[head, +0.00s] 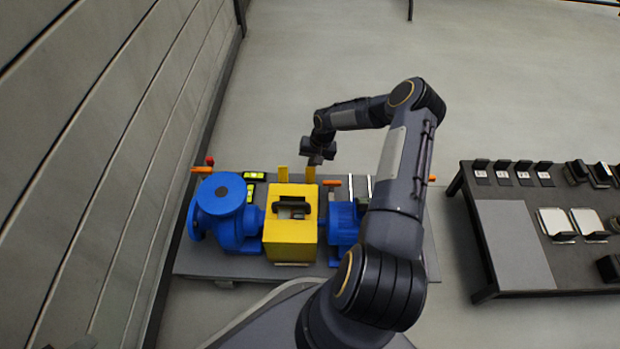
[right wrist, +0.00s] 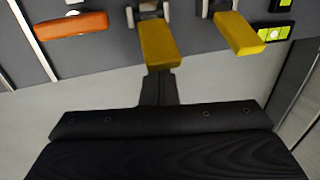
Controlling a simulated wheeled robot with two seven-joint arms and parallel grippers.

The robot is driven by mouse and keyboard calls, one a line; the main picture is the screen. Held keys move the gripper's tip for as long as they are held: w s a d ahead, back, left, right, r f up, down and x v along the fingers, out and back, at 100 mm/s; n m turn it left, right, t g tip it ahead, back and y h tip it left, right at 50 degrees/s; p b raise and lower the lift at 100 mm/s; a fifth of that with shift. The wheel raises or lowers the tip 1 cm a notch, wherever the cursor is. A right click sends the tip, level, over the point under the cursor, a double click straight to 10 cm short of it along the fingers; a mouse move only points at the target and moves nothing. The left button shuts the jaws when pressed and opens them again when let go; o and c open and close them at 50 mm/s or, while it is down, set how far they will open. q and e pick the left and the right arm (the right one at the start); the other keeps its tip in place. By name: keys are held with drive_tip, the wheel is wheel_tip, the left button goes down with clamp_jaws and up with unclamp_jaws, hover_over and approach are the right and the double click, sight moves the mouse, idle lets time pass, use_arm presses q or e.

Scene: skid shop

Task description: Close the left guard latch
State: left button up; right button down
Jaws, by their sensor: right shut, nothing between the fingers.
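The yellow guard (head: 291,240) sits between blue machine parts on a grey skid. Two yellow latch levers stick up at its far edge: the left one (head: 282,174) and the right one (head: 311,175). In the right wrist view the sides are swapped, so the left latch lever (right wrist: 240,34) is on the right and the right latch lever (right wrist: 160,45) is in the middle. My right gripper (head: 315,160) is shut and empty, just beyond the right lever. Its fingertips (right wrist: 160,76) appear at that lever's end; I cannot tell whether they touch. My left gripper is not in view.
A blue pump (head: 222,207) stands left of the guard. An orange handle (head: 332,182) lies right of the levers and also shows in the wrist view (right wrist: 71,24). A dark table (head: 508,245) with small parts stands at the right. A wall runs along the left.

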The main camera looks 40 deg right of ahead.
sight(310, 177)
drive_tip(key=shift+s+a, duration=0.1)
drive_tip(key=shift+s+a+p, duration=0.25)
drive_tip(key=shift+s+p, duration=0.05)
drive_tip(key=shift+s, duration=0.1)
drive_tip(key=shift+s+a, duration=0.1)
drive_tip(key=shift+a, duration=0.05)
drive_tip(key=shift+s+a, duration=0.3)
drive_tip(key=shift+s, duration=0.05)
drive_tip(key=shift+p, duration=0.3)
drive_tip(key=shift+s+a, duration=0.4)
drive_tip(key=shift+s, duration=0.15)
